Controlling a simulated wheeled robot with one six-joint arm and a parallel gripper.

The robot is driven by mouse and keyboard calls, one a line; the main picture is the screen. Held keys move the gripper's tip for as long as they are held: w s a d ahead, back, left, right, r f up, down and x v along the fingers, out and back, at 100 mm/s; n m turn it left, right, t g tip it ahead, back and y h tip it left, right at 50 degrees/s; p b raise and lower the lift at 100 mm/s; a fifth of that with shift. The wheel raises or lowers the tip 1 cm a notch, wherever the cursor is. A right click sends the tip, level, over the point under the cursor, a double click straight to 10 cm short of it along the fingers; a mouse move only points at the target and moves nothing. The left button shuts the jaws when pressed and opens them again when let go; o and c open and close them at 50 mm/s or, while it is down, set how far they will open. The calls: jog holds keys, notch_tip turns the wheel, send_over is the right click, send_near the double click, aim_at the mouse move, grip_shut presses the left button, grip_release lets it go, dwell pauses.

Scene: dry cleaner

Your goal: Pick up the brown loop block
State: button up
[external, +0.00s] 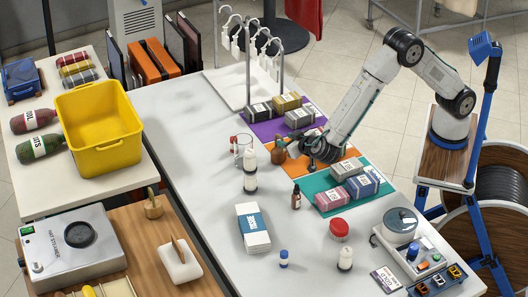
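A small brown object (278,153) with a narrow upper part stands on the white table, at the left edge of the orange mat. It may be the brown loop block, but it is too small to be sure. My gripper (291,147) is low over the orange mat, just right of this object. The fingers are small and dark and partly hidden by the wrist. I cannot tell whether they touch the object or are open. Another brown piece (153,204) with an upright part stands on the wooden counter at the left.
Labelled blocks lie on the purple mat (259,130) and the teal mat (311,184). The table's left part is clear.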

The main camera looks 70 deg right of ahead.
aim_at(279, 136)
jog(key=x, duration=0.7)
jog(key=shift+w+r, duration=0.15)
jog(key=shift+r, duration=0.15)
grip_shut()
